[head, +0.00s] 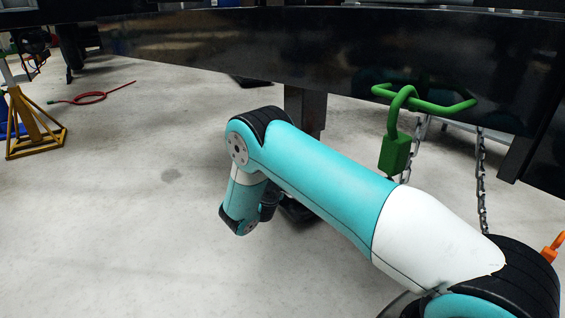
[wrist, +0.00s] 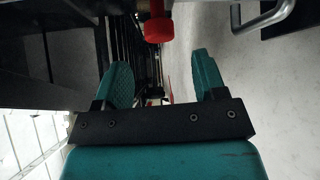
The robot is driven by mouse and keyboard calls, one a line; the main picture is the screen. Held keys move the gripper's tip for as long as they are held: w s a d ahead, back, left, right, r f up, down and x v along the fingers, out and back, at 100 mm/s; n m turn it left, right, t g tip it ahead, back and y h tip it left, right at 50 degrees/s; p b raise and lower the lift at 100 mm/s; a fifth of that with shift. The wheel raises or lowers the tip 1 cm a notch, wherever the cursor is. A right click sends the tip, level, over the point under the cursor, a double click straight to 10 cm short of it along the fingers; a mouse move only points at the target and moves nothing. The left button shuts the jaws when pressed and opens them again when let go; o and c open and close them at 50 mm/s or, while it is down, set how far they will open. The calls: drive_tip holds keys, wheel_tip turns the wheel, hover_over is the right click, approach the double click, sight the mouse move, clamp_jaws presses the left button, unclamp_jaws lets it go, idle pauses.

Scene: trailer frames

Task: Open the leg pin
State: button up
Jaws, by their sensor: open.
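The wrist view shows my gripper (wrist: 164,80) with its two teal fingers spread apart and nothing between them. A red cylindrical knob (wrist: 158,29), which may be the leg pin, is ahead of the fingers near the top centre, apart from them. A bent metal handle (wrist: 265,18) is at the upper right of the wrist view. In the head view a dark square leg (head: 305,108) stands under the black frame, partly behind my arm. My gripper is hidden in the head view, and no pin can be made out there.
A long black trailer beam (head: 330,50) crosses the top. A yellow jack stand (head: 35,125) and red hose (head: 92,97) are at the left. The floor between is clear.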

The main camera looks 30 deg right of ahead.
drive_tip(key=shift+b+x, duration=1.7)
drive_tip(key=shift+x, duration=2.1)
